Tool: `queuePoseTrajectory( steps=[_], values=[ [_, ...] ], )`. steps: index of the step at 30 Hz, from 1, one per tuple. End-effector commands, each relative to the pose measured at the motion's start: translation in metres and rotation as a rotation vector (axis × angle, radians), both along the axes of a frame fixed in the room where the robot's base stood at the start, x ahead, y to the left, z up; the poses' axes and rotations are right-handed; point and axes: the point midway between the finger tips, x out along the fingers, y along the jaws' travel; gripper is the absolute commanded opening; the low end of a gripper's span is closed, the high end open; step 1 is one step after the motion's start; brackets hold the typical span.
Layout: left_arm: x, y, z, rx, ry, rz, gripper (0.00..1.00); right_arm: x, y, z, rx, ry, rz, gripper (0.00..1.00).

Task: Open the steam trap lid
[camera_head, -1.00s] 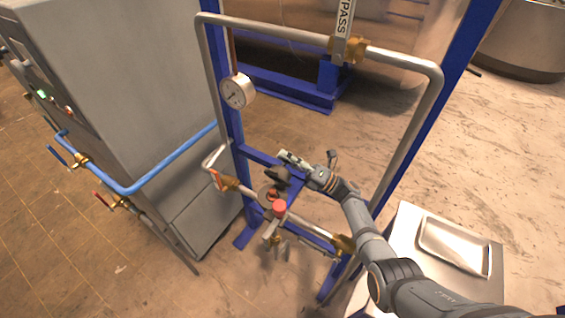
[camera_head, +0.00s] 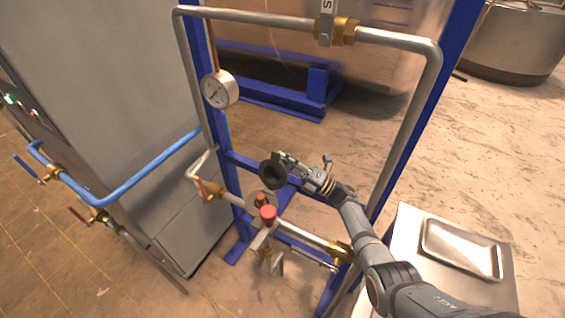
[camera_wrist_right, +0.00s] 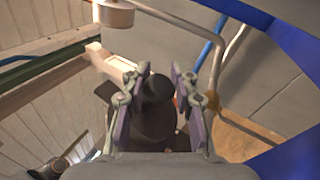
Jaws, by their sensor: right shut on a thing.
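The lid is up and clear of the steam trap (camera_head: 259,197), a round grey body with a reddish-orange centre on the lower pipe. In the right wrist view the fingers (camera_wrist_right: 156,88) sit on both sides of the lid's dark knob, with the wider dark lid (camera_wrist_right: 152,122) below. The trap is not clearly visible in that view. My left gripper is not in view.
A red-capped part (camera_head: 268,214) stands just in front of the trap. A blue frame (camera_head: 222,140) with grey pipes, a pressure gauge (camera_head: 220,89) and a brass valve (camera_head: 337,31) surrounds my arm. A metal tray (camera_head: 460,248) lies on a side table at right.

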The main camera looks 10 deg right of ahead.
Motion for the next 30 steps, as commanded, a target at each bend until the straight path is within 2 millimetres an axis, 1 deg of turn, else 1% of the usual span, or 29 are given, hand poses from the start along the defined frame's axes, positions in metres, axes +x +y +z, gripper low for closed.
queuePoseTrajectory(
  steps=[1,14,15,17,26,29,30],
  values=[
    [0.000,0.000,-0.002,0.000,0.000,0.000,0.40,-0.003,0.000,-0.007,-0.005,0.007,0.004,0.00],
    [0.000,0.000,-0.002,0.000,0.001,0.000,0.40,-0.002,0.000,-0.006,-0.004,0.007,0.006,0.00],
    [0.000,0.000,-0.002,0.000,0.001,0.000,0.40,-0.002,0.000,-0.006,-0.004,0.007,0.006,0.30],
    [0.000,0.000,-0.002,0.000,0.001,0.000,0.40,-0.002,0.001,-0.006,-0.004,0.006,0.005,0.38],
    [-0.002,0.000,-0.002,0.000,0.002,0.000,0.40,0.000,0.000,-0.001,0.000,0.001,0.003,0.38],
    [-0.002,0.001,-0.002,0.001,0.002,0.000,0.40,0.000,0.000,0.005,-0.001,0.000,0.003,0.38],
    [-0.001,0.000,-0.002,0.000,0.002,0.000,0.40,-0.001,0.000,0.010,-0.001,-0.002,0.003,0.38]
  ],
)
